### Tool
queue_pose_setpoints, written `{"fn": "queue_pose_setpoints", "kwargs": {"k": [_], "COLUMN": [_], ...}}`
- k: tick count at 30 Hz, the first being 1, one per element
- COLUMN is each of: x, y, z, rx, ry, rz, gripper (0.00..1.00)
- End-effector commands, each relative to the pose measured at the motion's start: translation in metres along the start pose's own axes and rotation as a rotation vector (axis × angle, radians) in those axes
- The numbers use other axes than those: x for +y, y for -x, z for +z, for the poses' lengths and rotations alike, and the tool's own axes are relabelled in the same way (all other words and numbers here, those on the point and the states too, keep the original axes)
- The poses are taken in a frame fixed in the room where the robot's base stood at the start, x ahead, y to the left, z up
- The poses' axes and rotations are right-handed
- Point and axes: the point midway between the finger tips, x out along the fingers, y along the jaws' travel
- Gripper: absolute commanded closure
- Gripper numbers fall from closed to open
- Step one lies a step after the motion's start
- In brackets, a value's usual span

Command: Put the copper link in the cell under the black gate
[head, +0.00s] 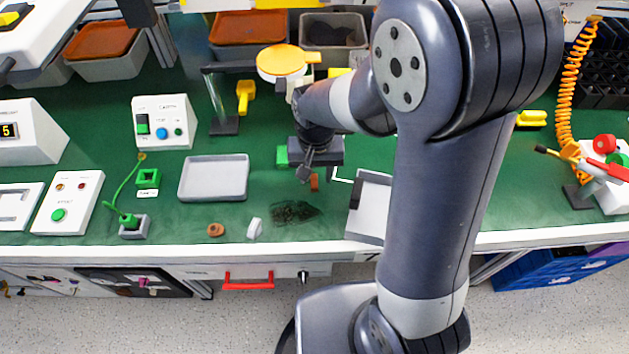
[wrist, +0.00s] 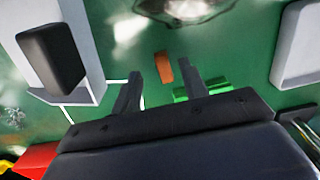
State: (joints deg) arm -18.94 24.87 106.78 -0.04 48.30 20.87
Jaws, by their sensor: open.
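The copper link (head: 314,182) is a small orange-brown block on the green mat. In the wrist view the copper link (wrist: 163,68) shows between and just beyond my fingertips. My gripper (head: 306,173) is open and points down close to the link; in the wrist view its two dark fingers (wrist: 160,74) are apart with nothing held. The black gate (head: 355,194) is a dark block on the left edge of a white tray-like fixture (head: 372,222), right of the link. The gate (wrist: 52,58) is large at left in the wrist view. The cell under it is hidden.
A grey tray (head: 214,178) lies left of my gripper. A brown ring (head: 216,230), a white wedge (head: 254,228) and a dark mesh patch (head: 294,212) lie near the front edge. A green block (head: 282,155) is beside my gripper.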

Motion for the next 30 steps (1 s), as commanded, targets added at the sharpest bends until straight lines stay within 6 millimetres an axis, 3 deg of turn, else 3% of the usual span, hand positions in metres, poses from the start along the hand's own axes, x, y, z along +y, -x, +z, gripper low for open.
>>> {"fn": "queue_pose_setpoints", "kwargs": {"k": [6, 16, 30], "x": [-0.002, -0.002, -0.002], "y": [-0.03, -0.035, -0.034], "z": [0.0, 0.0, 0.0], "rx": [-0.004, -0.001, -0.001], "ry": [-0.001, -0.001, -0.001], "rz": [0.001, 0.0, 0.0], "gripper": [0.58, 0.59, 0.97]}}
